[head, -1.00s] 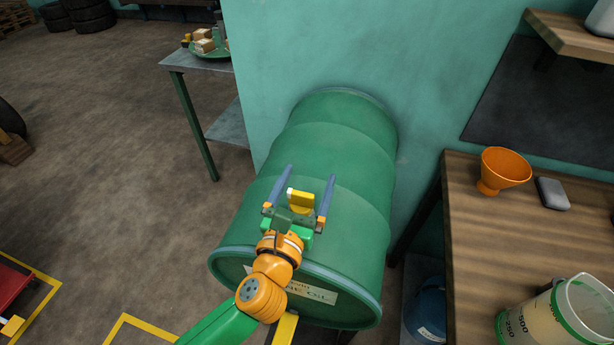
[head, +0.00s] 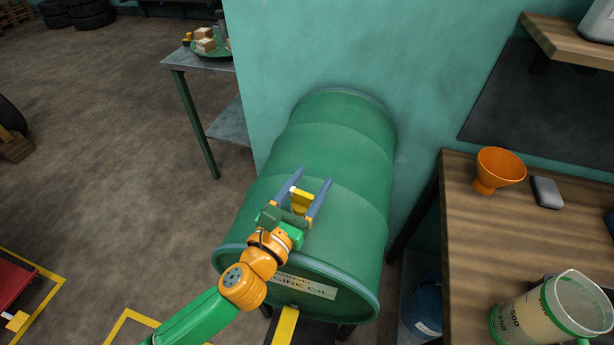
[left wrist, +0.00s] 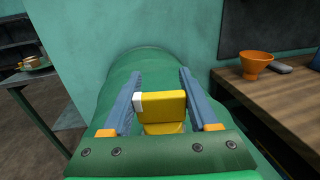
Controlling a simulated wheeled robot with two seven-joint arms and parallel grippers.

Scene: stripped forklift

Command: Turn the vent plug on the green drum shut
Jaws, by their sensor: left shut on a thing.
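The green drum (head: 335,150) lies on its side against the teal wall, its labelled end towards me. The vent plug (head: 302,201) is a yellow block with a white end, on top of the drum's curved side. My left gripper (head: 312,175) is over it, shut on the plug, with one blue-grey finger on each side. In the left wrist view the plug (left wrist: 162,105) sits between the fingers, its handle lying crosswise and its white end at the left. The plug's base is partly hidden by the gripper. My right gripper is not in view.
A wooden bench (head: 465,240) at the right holds an orange funnel (head: 500,168), a grey box and a measuring jug (head: 548,310). A metal table (head: 195,60) stands at the back left. A blue container (head: 425,310) is beneath the bench.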

